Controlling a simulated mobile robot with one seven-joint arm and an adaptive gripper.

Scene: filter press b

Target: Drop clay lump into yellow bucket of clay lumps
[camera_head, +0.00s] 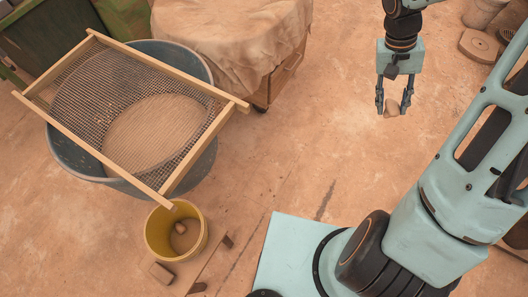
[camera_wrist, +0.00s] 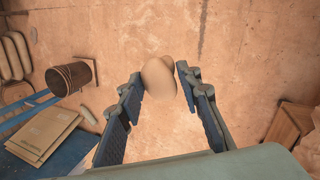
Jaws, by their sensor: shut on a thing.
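My gripper (camera_head: 393,107) is shut on a small tan clay lump (camera_head: 391,108), held between its fingertips above the floor at the upper right of the head view. The wrist view shows the lump (camera_wrist: 158,80) between the two fingers, rounded and smooth. The yellow bucket (camera_head: 152,235) stands at the lower left of the head view, well apart from my gripper. Inside it lie a small lump (camera_head: 180,228) and tan material at the bottom. The bucket does not show clearly in the wrist view.
A wooden-framed mesh sieve (camera_head: 212,146) lies across a large grey tub (camera_head: 65,150) behind the bucket; its corner reaches near the bucket's rim. A brownish block (camera_head: 161,273) lies beside the bucket. A cloth-covered crate (camera_head: 235,40) stands at the back. Open floor lies between bucket and gripper.

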